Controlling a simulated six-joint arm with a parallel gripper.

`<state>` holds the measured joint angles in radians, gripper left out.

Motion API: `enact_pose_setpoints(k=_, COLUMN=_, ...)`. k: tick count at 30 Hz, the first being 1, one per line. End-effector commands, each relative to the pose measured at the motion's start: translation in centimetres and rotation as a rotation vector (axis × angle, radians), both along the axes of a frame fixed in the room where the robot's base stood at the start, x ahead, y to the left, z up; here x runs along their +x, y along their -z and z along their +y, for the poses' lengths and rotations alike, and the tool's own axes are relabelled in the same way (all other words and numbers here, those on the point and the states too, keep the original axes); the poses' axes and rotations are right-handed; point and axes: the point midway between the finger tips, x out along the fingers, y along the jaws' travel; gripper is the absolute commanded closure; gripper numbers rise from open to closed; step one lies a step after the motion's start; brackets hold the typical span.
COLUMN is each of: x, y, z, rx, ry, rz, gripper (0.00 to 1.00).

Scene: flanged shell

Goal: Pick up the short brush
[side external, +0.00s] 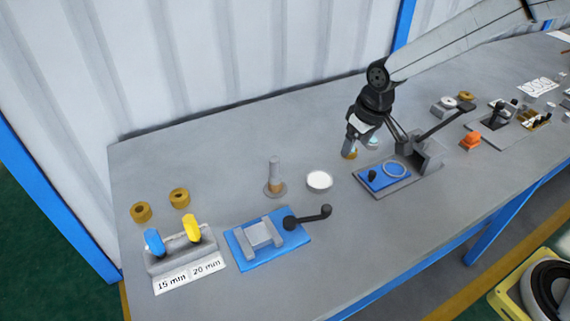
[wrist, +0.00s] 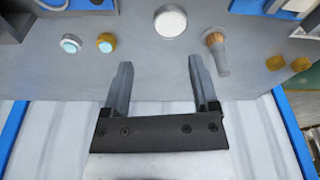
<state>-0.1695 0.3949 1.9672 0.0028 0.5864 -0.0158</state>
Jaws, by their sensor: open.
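An upright grey-handled piece with a tan lower part (side external: 275,172) stands on a small round base left of centre in the side view. It looks like the short brush, though I cannot be sure. It also shows in the wrist view (wrist: 220,60), right of my fingers. My gripper (side external: 356,140) points down above the table, to the right of this piece and apart from it. In the wrist view my gripper (wrist: 160,64) has its two fingers wide apart with nothing between them.
A white round dish (side external: 319,180) stands beside the piece. A blue clamp plate (side external: 267,240), a labelled stand (side external: 182,262) and brass rings (side external: 141,211) are to the left. A lever fixture (side external: 425,155) is right of my gripper. Bare table lies behind the piece.

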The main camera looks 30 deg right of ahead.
Motion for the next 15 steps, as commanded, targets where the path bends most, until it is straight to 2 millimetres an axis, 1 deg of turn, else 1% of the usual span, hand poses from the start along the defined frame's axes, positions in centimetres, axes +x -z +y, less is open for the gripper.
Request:
enact_pose_setpoints(k=1, x=1.1, y=0.2, z=0.9, rx=-0.001, ry=-0.017, rz=0.004, gripper=0.24)
enact_pose_setpoints(k=6, x=4.5, y=0.7, z=3.9, rx=-0.003, ry=-0.068, rz=0.014, gripper=0.24)
enact_pose_setpoints(k=12, x=7.8, y=1.5, z=7.8, rx=-0.006, ry=-0.127, rz=0.026, gripper=0.24)
enact_pose_setpoints(k=15, x=9.1, y=2.0, z=9.7, rx=-0.008, ry=-0.155, rz=0.031, gripper=0.24)
